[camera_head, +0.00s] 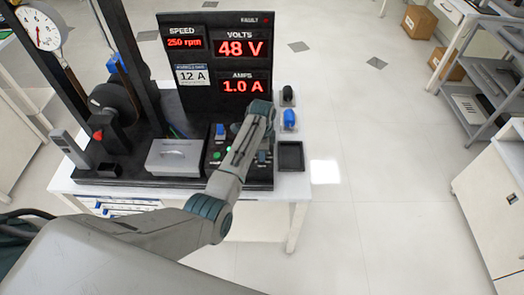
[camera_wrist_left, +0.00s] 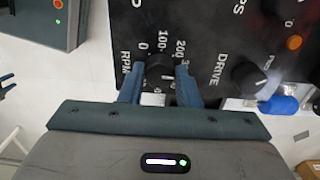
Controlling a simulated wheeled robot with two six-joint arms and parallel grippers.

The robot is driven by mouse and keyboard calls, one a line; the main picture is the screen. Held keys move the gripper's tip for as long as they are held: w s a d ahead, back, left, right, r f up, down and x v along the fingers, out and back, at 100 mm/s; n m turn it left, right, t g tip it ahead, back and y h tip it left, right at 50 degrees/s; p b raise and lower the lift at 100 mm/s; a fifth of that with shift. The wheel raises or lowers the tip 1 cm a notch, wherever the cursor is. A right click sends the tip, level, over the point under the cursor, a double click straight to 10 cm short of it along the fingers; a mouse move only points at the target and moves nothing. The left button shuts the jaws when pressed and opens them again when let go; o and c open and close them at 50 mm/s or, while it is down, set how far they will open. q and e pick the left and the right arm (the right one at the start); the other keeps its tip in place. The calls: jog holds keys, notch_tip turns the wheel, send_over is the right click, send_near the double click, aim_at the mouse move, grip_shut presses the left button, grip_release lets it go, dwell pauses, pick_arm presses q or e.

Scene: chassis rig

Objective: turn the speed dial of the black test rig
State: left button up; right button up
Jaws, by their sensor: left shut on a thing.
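The black test rig (camera_head: 150,75) stands on a white bench, with a lit display reading speed 250 rpm, 48 V and 1.0 A. The speed dial (camera_wrist_left: 160,70) is a dark round knob in the left wrist view, with an RPM scale marked 0, 100 and 200 around it. My left gripper (camera_wrist_left: 160,78) is shut on this dial, one finger on each side. Where its pointer sits is hard to tell. In the head view my left arm reaches over the control panel (camera_head: 214,170) and hides the dial and the fingertips. My right gripper is not in view.
A second black knob marked DRIVE (camera_wrist_left: 248,78) sits close right of the gripper, near an orange light (camera_wrist_left: 294,42). A grey lidded box (camera_head: 172,157) stands left of the panel, and an empty black tray (camera_head: 290,168) right of it. Open floor lies to the right.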

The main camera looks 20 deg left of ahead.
pick_arm(q)
jog(key=o, duration=1)
notch_tip(320, 180, up, 11)
jog(key=b, duration=0.3)
